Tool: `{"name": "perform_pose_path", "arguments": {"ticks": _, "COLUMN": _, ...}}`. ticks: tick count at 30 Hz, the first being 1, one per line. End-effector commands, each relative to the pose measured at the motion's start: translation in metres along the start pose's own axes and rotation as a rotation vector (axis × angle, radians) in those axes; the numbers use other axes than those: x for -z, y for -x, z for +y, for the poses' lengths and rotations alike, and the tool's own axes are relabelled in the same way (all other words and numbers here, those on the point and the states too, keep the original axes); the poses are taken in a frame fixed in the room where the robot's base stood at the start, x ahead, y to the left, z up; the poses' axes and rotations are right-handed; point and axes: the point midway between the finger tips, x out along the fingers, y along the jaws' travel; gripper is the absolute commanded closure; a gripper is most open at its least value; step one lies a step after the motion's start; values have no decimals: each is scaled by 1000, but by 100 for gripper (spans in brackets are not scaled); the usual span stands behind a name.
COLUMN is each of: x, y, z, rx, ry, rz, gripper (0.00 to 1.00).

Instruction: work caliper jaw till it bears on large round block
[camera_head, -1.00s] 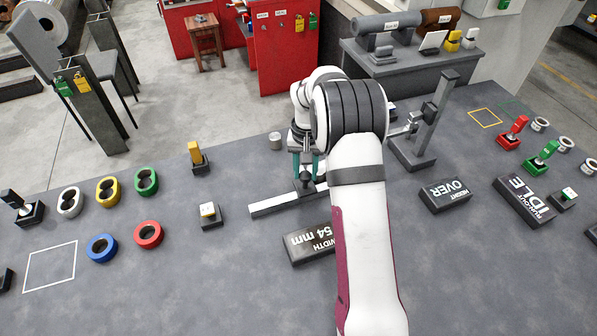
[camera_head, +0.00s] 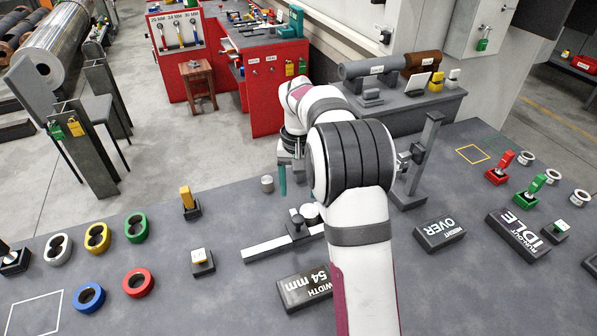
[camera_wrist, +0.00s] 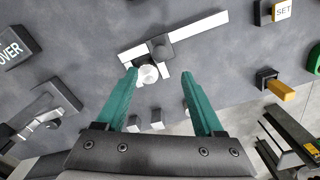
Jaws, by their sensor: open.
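The caliper (camera_head: 270,248) is a pale bar lying on the bench, with a dark slider and knob (camera_head: 298,226) on it. A pale round block (camera_head: 309,212) stands beside the slider, partly hidden by my arm. In the wrist view the round block (camera_wrist: 148,74) sits between the caliper's pale jaws, close to the slider's jaw (camera_wrist: 163,70); I cannot tell whether they touch. My gripper (camera_wrist: 158,75) is open and empty above the caliper, its teal fingers apart. The WIDTH sign (camera_head: 305,288) reads 54 mm.
The height gauge (camera_head: 418,165) stands right of my arm. A yellow-handled lever (camera_head: 188,203) and a white-topped button (camera_head: 203,261) stand left of the caliper. Coloured rings (camera_head: 137,282) lie further left.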

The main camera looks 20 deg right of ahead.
Motion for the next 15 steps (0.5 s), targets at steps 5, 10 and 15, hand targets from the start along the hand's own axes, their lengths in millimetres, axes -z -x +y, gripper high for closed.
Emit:
{"name": "perform_pose_path", "arguments": {"ticks": 5, "x": 0, "y": 44, "z": 0, "rx": 1, "ry": -1, "rz": 2, "gripper": 31}}
{"name": "perform_pose_path", "arguments": {"ticks": 10, "x": 0, "y": 61, "z": 0, "rx": 0, "ry": 0, "rz": 1, "gripper": 31}}
{"name": "perform_pose_path", "arguments": {"ticks": 15, "x": 0, "y": 62, "z": 0, "rx": 0, "ry": 0, "rz": 0, "gripper": 31}}
